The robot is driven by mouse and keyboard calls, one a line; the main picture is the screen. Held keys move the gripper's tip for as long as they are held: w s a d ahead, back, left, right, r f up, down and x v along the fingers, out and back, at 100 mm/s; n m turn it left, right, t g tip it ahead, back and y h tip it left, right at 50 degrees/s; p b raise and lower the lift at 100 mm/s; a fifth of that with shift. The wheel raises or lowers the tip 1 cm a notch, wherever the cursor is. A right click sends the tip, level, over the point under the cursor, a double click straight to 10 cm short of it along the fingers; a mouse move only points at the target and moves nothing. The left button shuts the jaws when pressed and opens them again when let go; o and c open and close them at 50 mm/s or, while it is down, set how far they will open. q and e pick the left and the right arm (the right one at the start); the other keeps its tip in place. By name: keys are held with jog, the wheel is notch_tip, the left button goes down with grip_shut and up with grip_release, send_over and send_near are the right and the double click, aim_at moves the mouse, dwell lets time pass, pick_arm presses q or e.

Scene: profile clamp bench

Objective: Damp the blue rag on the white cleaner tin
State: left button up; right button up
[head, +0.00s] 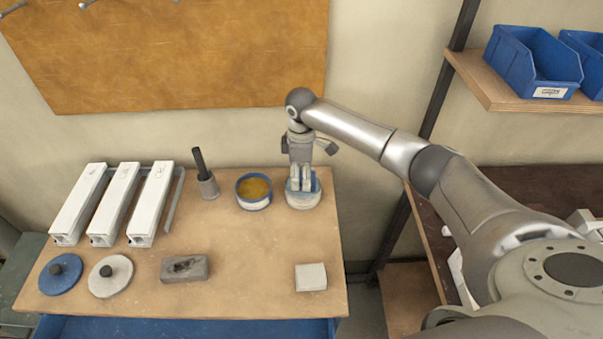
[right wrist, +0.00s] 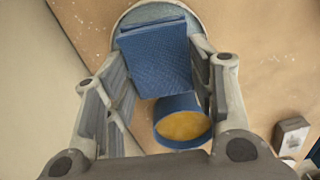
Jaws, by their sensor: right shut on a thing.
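The blue rag (right wrist: 155,60) is a folded square pad between the two fingers of my right gripper (head: 301,181). The gripper is shut on it and points down at the back right of the bench. The white cleaner tin (head: 304,203) is directly below, and the rag is at its top; I cannot tell whether they touch. In the head view the fingers hide most of the rag. An open blue-rimmed tin (head: 253,203) with amber contents stands just left of the white tin. My left gripper is not in view.
A dark-handled tool in a grey holder (head: 208,187) and several white profiles (head: 116,205) stand further left. In front lie a blue lid (head: 60,281), a white lid (head: 110,285), a grey block (head: 184,270) and a pale square pad (head: 311,277). The bench middle is clear.

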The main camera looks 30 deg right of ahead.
dwell(0.3)
jog(key=shift+f, duration=0.55)
dwell(0.3)
jog(key=shift+s+f, duration=0.2)
dwell(1.8)
notch_tip(320, 180, up, 2)
jog(key=p, duration=0.2)
jog(key=shift+w+r+p, duration=0.1)
jog(key=shift+w+p, duration=0.05)
jog(key=shift+p, duration=0.2)
notch_tip(320, 180, up, 5)
jog(key=p, duration=0.5)
jog(key=shift+r, duration=0.1)
